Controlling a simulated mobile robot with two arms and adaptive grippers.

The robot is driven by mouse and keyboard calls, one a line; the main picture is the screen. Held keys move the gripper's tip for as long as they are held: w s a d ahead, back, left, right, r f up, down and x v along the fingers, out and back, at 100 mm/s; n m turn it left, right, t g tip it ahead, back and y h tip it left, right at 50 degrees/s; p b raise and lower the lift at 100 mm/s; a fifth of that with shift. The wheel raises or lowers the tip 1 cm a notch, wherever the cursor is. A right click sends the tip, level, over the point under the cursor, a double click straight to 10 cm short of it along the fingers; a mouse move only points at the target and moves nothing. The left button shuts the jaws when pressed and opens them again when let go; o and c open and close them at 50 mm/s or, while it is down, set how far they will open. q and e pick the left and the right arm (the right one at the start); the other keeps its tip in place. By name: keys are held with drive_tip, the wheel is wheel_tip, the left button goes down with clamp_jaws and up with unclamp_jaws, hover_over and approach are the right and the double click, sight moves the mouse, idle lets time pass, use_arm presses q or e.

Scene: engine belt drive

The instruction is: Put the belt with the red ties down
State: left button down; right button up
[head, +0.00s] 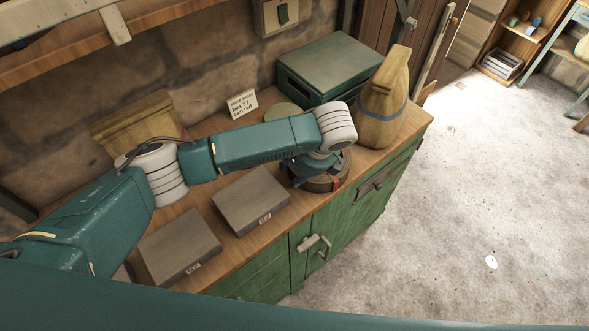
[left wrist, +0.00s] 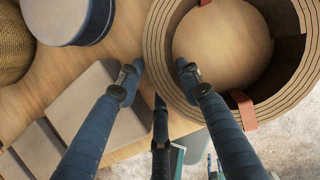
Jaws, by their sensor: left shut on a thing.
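The belt with red ties (head: 325,184) is a dark, coiled ring at the front right of the wooden worktop. In the left wrist view the belt (left wrist: 178,88) shows layered edges and two red ties, one at the top and one at the lower right (left wrist: 241,110). My left gripper (head: 312,160) is over the belt, partly hidden by its own wrist. Its fingers (left wrist: 160,75) stand on either side of the ring wall, one outside and one inside, and grip it. Whether the belt touches the worktop is hard to tell. My right gripper is out of view.
Two flat grey boxes (head: 251,200) (head: 179,247) lie left of the belt. A round tin (head: 284,111), a green crate (head: 335,68) and a tan, blue-banded sack (head: 383,105) stand behind. A written card (head: 242,103) leans by the wall. The worktop's front edge is close.

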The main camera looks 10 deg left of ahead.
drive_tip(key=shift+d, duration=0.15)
use_arm(q)
drive_tip(key=c, duration=1.3)
unclamp_jaws()
drive_tip(key=shift+f, duration=0.1)
drive_tip(key=shift+c, duration=0.2)
drive_tip(key=shift+o, duration=0.9)
drive_tip(key=shift+s, duration=0.1)
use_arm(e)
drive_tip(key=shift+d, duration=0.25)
use_arm(q)
drive_tip(key=b+v, duration=0.1)
drive_tip(key=v, duration=1)
drive_tip(key=shift+r+p, duration=0.2)
drive_tip(key=shift+p, duration=0.1)
drive_tip(key=shift+s+d+r, duration=0.15)
drive_tip(key=shift+r, duration=0.3)
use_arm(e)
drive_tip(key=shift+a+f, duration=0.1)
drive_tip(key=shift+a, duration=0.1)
